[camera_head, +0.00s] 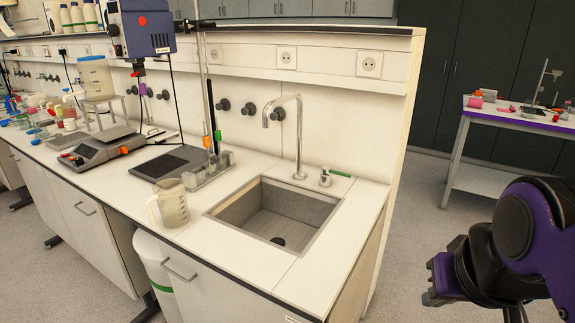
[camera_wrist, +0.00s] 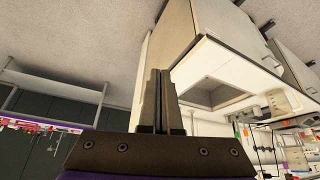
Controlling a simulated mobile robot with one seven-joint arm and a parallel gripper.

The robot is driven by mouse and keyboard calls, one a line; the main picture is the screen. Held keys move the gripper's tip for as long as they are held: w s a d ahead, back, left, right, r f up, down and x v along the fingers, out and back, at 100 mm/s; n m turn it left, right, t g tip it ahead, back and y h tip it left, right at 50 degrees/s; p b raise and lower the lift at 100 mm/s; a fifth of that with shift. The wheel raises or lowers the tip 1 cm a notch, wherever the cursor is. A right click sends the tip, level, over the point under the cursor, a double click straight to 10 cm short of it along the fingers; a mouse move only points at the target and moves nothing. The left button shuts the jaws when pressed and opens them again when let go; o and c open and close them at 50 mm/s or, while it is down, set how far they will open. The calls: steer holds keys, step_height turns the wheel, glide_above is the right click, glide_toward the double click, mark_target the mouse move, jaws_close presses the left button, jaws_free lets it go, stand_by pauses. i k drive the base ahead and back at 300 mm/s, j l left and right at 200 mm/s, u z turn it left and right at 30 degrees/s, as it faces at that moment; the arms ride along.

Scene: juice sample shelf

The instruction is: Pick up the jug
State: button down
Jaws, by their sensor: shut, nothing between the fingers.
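The jug (camera_head: 172,203) is a translucent, whitish beaker-like vessel with a handle on its left side. It stands upright on the white bench top, just left of the sink, in the head view. In the wrist view a pale jug-like shape (camera_wrist: 276,101) shows beyond the sink, small and tilted with the picture. My gripper (camera_wrist: 160,72) is shut and empty, its two fingers together in the wrist view. It is well away from the jug; in the head view my arm is at the lower right, off the bench, and the fingertips cannot be made out.
The sink (camera_head: 236,208) with a tall curved tap (camera_head: 298,140) lies right of the jug. A rack (camera_head: 210,170) and a dark stand base (camera_head: 170,163) stand behind it. A hotplate (camera_head: 95,148) is farther left. A side table (camera_head: 510,117) stands at the right; floor between is clear.

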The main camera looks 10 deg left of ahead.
mark_target(170, 196)
steer(key=j+z, duration=0.3)
steer(key=j, duration=0.5)
steer(key=k+j+z, duration=0.1)
steer(key=j+z, duration=0.2)
steer(key=j, duration=0.5)
